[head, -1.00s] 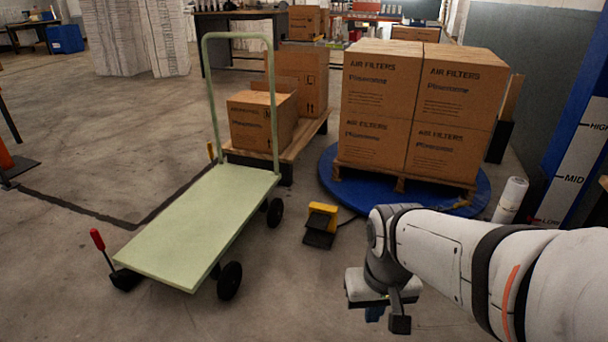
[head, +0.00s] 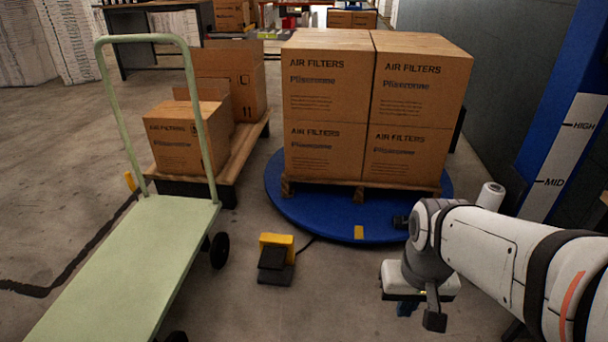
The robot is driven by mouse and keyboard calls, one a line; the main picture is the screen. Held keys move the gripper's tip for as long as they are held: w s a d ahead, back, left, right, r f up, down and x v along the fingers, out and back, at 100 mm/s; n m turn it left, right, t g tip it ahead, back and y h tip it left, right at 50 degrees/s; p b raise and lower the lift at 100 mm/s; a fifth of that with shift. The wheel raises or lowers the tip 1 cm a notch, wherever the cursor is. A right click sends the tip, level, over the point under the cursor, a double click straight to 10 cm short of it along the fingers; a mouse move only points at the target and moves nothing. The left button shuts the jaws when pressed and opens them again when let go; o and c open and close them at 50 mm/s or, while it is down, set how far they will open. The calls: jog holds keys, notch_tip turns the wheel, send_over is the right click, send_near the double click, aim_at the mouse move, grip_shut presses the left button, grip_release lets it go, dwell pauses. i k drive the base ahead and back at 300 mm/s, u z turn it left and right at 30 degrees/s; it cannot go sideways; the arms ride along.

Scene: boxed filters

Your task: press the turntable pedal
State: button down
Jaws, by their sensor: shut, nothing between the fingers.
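The turntable pedal (head: 275,258) is a small black foot pedal with a yellow hood, on the floor in front of the turntable. A dark cable runs from it toward the turntable. The turntable (head: 288,208) is a round blue disc bearing a pallet of stacked air filter boxes (head: 365,105); a small yellow mark shows on its front rim. My gripper (head: 420,316) points down at the lower right, to the right of the pedal and apart from it. It is shut and empty, with its fingertips partly hidden.
A pale green platform cart (head: 125,270) stands left of the pedal. Behind it, a pallet (head: 238,158) carries brown boxes (head: 185,135). A white roll (head: 490,196) and a blue height post (head: 565,110) stand at the right. Floor between pedal and gripper is clear.

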aim_at(272, 257)
jog(key=u, duration=0.2)
jog(key=i, duration=1.1)
jog(key=u, duration=0.9)
